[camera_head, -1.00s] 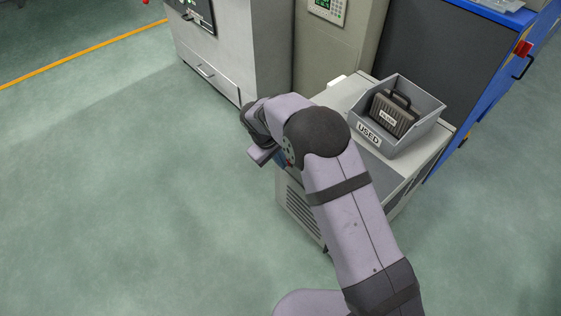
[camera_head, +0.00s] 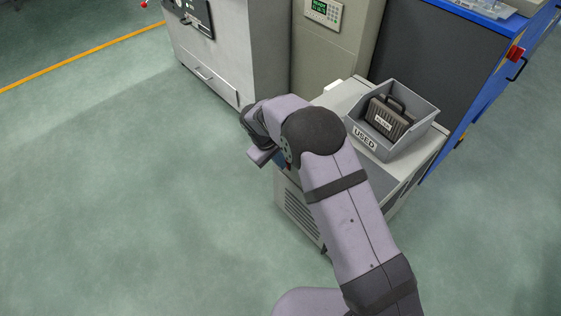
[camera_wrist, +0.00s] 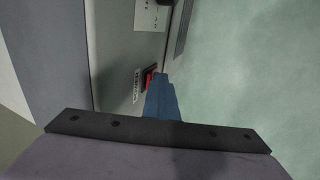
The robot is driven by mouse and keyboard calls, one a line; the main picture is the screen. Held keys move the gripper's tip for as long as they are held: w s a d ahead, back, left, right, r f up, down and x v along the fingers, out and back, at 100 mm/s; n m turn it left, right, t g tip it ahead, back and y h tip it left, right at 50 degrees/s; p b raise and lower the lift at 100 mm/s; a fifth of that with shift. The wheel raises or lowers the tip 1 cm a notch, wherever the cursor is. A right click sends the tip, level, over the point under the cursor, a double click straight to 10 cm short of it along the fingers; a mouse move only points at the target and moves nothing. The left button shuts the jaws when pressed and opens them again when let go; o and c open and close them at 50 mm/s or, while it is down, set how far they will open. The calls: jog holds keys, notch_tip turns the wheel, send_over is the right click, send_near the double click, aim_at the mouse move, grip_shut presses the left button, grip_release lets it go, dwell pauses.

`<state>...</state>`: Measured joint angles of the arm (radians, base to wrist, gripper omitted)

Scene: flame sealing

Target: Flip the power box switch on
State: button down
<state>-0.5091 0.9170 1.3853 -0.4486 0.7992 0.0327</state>
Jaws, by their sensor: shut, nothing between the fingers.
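In the wrist view a red switch (camera_wrist: 150,78) in a dark frame sits on the face of a grey cabinet, the power box (camera_wrist: 115,50), beside a small white label (camera_wrist: 137,86). My gripper (camera_wrist: 160,79) has blue fingers, shut and empty. Their tips are right beside the switch and overlap its edge in the picture. I cannot tell whether they touch it or which way it is set. In the head view the same cabinet (camera_head: 297,208) stands under my arm. The switch is hidden there, and only a bit of blue finger shows.
A grey bin (camera_head: 419,135) marked USED holds a dark case (camera_head: 387,117) on the cabinet top. Taller cabinets (camera_head: 318,55) stand behind, and a blue-framed unit (camera_head: 490,105) is at the right. A white panel (camera_wrist: 150,14) lies farther along the face in the wrist view. The left floor is clear.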

jog(key=shift+a, duration=0.1)
dwell(0.3)
jog(key=s+a+r+p, duration=0.3)
jog(key=s+a+r, duration=0.3)
jog(key=r, duration=0.2)
jog(key=shift+s+a, duration=0.25)
jog(key=shift+s, duration=0.1)
dwell(0.4)
